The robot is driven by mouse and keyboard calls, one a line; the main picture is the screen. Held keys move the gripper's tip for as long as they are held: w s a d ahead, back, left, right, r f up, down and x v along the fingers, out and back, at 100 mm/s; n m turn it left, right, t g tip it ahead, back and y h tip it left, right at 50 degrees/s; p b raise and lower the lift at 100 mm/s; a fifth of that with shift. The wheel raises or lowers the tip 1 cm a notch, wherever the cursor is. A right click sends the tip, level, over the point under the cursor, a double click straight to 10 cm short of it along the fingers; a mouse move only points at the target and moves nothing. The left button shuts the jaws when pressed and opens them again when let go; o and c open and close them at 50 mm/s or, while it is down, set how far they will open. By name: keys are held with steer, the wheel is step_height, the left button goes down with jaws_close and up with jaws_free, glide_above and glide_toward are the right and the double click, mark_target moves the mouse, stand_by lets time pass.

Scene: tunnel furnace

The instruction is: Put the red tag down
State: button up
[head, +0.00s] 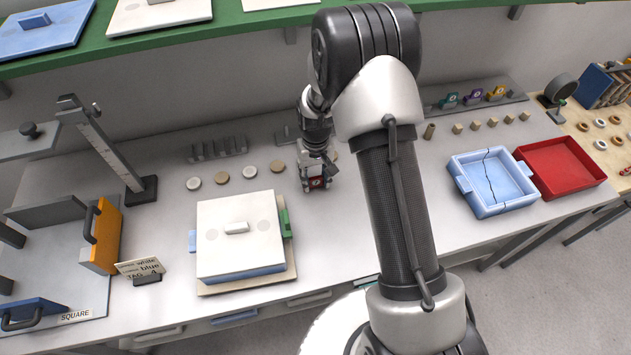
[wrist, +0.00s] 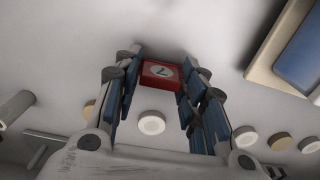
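The red tag (wrist: 161,74) is a small red block with a white disc and a dark mark on its face. In the wrist view it sits between the fingertips of my gripper (wrist: 163,72), with the blue finger pads close against both its sides. In the head view my gripper (head: 316,178) points down over the grey bench, right of the white-lidded box (head: 236,258), and the red tag (head: 317,183) shows at its tips. The tag is at or just above the bench top; I cannot tell whether it touches.
Several round discs (head: 249,172) lie left of my gripper, with a dark slotted rack (head: 217,149) behind them. A blue cracked tray (head: 492,182) and a red tray (head: 560,167) stand at right. A sign (head: 140,267) stands at left. Bench in front of my gripper is clear.

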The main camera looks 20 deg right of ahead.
steer(key=c, duration=0.5)
